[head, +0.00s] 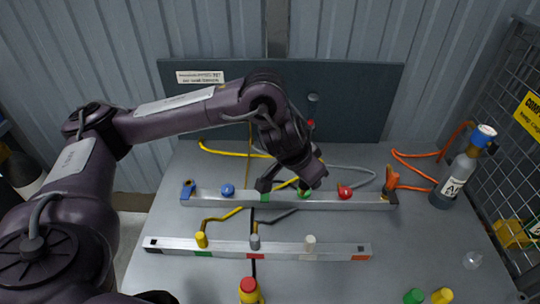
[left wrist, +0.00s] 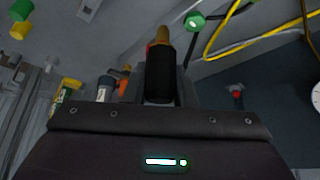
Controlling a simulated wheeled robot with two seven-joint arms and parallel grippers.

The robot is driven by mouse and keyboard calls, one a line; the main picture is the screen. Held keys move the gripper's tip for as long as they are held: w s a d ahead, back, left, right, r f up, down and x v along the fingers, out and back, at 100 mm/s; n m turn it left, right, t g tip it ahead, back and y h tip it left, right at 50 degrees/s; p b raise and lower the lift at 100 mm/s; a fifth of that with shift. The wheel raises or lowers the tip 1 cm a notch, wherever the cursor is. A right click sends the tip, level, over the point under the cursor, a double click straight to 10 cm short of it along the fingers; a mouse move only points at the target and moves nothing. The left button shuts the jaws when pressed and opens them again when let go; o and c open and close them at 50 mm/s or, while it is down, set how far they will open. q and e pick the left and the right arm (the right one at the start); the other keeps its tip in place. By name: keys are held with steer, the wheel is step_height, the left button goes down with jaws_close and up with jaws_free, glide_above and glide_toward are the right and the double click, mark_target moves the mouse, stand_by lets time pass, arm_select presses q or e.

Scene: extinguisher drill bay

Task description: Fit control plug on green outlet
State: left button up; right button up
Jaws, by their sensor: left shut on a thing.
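My left gripper (head: 306,180) reaches over the back rail (head: 215,197), close to a green fitting (head: 305,192). I take this fitting for the green outlet, partly covered by the gripper. In the left wrist view a green hexagonal fitting with a pale centre (left wrist: 195,21) shows beyond the jaws, to their right. The jaws (left wrist: 160,88) are shut on a black cylindrical piece (left wrist: 160,70), apparently the control plug. An orange tip shows beyond it; whether it belongs to the piece I cannot tell. The head view hides the held piece. My right gripper is out of view.
A blue fitting (head: 228,190) and a red one (head: 345,192) sit on the back rail. The front rail (head: 190,247) bears yellow, grey and white pieces. Yellow, grey and orange hoses lie behind. A bottle (head: 458,177) stands right, near a mesh cage (head: 512,130).

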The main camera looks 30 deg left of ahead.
arm_select(q)
steer(key=w+a+f+m+h+b, duration=0.1)
steer(key=a+f+b, duration=0.1)
steer(key=a, duration=0.2)
steer(key=w+a+f+m+b, duration=0.1)
steer(key=a+f+b, duration=0.1)
steer(key=a, duration=0.3)
steer(key=w+a+f+m+h+b, duration=0.1)
steer(key=a+f+b, duration=0.1)
steer(key=a+f, duration=0.1)
steer(key=shift+w+a+f+m+h, duration=0.1)
steer(key=shift+w+a+m+h, duration=0.1)
steer(key=shift+a, duration=0.2)
steer(key=shift+w+a+m+h, duration=0.1)
steer(key=shift+a+m, duration=0.1)
steer(key=shift+a, duration=0.15)
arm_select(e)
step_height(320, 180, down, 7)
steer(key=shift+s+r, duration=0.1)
arm_select(q)
steer(key=shift+s+f, duration=0.1)
steer(key=shift+f, duration=0.15)
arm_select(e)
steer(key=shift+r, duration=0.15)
arm_select(q)
steer(key=shift+p, duration=0.35)
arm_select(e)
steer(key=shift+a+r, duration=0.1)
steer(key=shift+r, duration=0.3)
